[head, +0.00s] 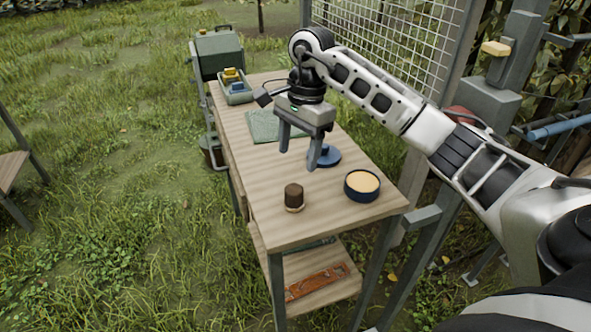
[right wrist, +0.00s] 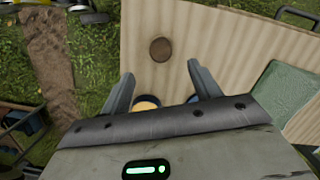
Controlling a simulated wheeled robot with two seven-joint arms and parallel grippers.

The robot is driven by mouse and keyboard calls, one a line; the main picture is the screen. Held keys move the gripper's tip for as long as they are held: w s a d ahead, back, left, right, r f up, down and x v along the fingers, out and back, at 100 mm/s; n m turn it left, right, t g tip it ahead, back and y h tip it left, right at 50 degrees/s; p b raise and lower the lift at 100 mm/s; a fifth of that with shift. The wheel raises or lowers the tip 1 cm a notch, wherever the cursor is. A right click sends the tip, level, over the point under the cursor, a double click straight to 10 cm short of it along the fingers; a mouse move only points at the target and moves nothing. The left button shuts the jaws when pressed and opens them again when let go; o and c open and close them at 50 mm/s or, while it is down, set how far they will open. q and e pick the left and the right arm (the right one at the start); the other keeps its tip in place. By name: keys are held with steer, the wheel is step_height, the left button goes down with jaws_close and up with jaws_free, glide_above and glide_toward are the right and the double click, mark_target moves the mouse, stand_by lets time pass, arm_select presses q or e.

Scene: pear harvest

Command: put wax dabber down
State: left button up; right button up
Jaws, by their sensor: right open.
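The wax dabber (head: 293,196), a short dark brown cylinder with a pale bottom edge, stands upright on the wooden table (head: 262,222) near its front left. In the right wrist view the dabber (right wrist: 160,49) shows as a brown disc, apart from the fingers. My right gripper (head: 297,160) is open and empty above the table, its fingers pointing down. In the head view it hangs behind and above the dabber. A dark blue tin of yellowish wax (head: 362,186) stands to the dabber's right. My left gripper is not in view.
A blue round lid (head: 328,157) lies behind the tin, partly hidden by a finger. A green mat (head: 265,127) lies farther back, with a green tray (head: 236,96) of small items beyond. A wire mesh panel (head: 408,40) stands along the right side.

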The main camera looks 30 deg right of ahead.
steer(key=s+a+f+m+y, duration=0.1)
steer(key=a+f+y, duration=0.15)
steer(key=a, duration=0.45)
steer(key=s+a+f+y, duration=0.1)
steer(key=a+f+y, duration=0.1)
steer(key=a+y, duration=0.3)
steer(key=s+a+r+m+t+y, duration=0.1)
steer(key=s+a+m+t+y, duration=0.15)
steer(key=a+m+y, duration=0.35)
steer(key=s+a+r+m+t+y, duration=0.15)
steer(key=a+m+t+y, duration=0.25)
steer(key=a+m, duration=0.45)
steer(key=s+d+f+m+t+h, duration=0.1)
steer(key=d+f+m+t+h, duration=0.4)
steer(key=m, duration=0.9)
steer(key=s+d+f+m+t+h, duration=0.1)
steer(key=d+f+m+t+h, duration=0.2)
steer(key=f+m+t+h, duration=0.75)
steer(key=s+d+f+m+g, duration=0.2)
steer(key=s+f+m+g, duration=0.4)
steer(key=s+m+g, duration=0.4)
steer(key=m+g, duration=0.1)
steer(key=m, duration=0.2)
steer(key=shift+s+d+f+g+h, duration=0.15)
steer(key=shift+s+f+g+h, duration=0.15)
steer(key=shift+s+f, duration=0.1)
